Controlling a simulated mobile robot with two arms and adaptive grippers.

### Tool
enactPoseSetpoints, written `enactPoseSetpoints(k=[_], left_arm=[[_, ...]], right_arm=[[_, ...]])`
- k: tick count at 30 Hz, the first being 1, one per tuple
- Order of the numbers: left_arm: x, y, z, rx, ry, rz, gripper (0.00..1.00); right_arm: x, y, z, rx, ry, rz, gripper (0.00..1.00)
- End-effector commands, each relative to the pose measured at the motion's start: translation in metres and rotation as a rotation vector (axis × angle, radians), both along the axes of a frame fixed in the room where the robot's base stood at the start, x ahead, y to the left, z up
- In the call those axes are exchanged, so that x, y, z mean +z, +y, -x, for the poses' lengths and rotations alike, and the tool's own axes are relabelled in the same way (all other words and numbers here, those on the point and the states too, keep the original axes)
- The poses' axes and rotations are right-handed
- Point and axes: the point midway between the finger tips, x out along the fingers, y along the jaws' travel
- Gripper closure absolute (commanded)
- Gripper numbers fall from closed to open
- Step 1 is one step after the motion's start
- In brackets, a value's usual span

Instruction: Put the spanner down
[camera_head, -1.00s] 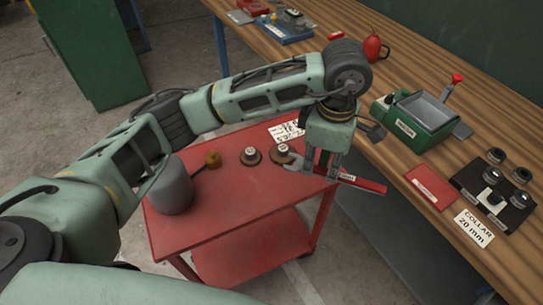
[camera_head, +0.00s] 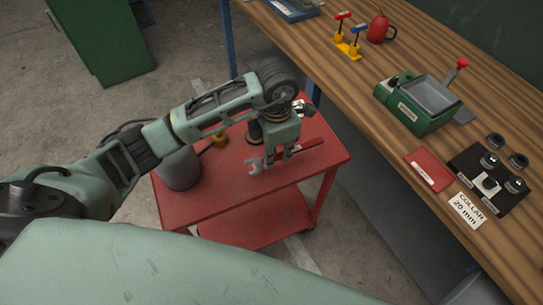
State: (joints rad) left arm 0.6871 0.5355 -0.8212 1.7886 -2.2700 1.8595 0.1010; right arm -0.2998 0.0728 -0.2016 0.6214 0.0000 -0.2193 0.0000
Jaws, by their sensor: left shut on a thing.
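The spanner has a grey open-ended jaw (camera_head: 258,167) and a red handle (camera_head: 308,146). My left gripper (camera_head: 280,157), pointing down over the red cart (camera_head: 298,203), is shut on the spanner between its jaw and handle. The spanner lies across the middle of the cart top, jaw toward the front left and handle toward the back right. I cannot tell whether it touches the cart top or hangs just above it. The gripper hides the middle of the spanner. My right gripper is not in view.
A grey pot (camera_head: 180,168) stands at the cart's left, near a brown knob (camera_head: 220,141). A dark round piece (camera_head: 254,132) is partly hidden behind my gripper. The cart's front right is bare. The wooden bench (camera_head: 365,95) at right holds a green box (camera_head: 410,108) and a red oil can (camera_head: 378,29).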

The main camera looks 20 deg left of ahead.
Motion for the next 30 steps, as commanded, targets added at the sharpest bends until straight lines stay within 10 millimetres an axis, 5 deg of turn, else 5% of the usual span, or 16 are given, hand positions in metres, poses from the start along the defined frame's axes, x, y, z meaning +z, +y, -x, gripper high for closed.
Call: enactPoseSetpoints(k=[13,25,26,30], left_arm=[[-0.043,0.010,0.003,-0.001,0.000,0.001,1.00],[-0.051,0.010,0.002,-0.002,-0.004,0.001,1.00],[-0.051,0.010,0.002,-0.002,-0.002,0.001,0.84],[-0.050,0.010,0.002,-0.002,-0.001,0.000,0.72]], right_arm=[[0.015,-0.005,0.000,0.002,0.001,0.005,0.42],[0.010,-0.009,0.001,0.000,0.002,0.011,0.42],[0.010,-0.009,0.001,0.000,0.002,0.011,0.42],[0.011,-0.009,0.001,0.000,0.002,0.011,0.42]])
